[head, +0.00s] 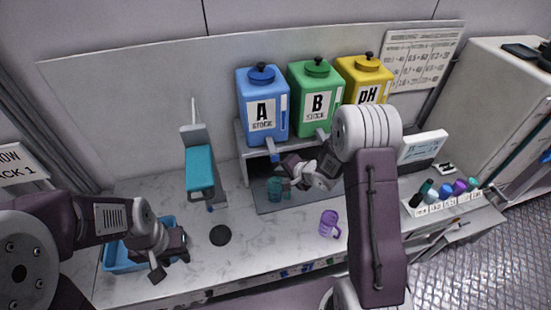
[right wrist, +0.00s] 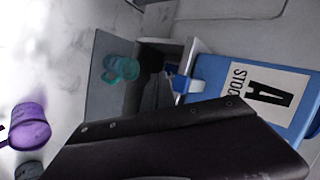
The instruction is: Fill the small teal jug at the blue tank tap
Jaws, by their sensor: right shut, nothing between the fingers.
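The small teal jug (head: 275,188) stands upright on the dark mat (head: 300,198) below the blue tank (head: 263,105) marked A. In the right wrist view the jug (right wrist: 120,68) is beside the tank's stand, apart from my gripper. The blue tap (head: 275,153) juts from the tank's lower front, above the jug; it also shows in the right wrist view (right wrist: 181,84). I cannot see water or the jug's fill level. My right gripper (head: 290,167) is shut and empty, just right of the tap and jug. My left gripper (head: 170,256) is open and empty over a blue tray (head: 122,262).
Green (head: 315,98) and yellow (head: 365,78) tanks stand right of the blue one. A purple mug (head: 328,224) is on the counter in front, and a black disc (head: 220,235) lies left. A teal-topped device (head: 199,168) stands left of the tanks.

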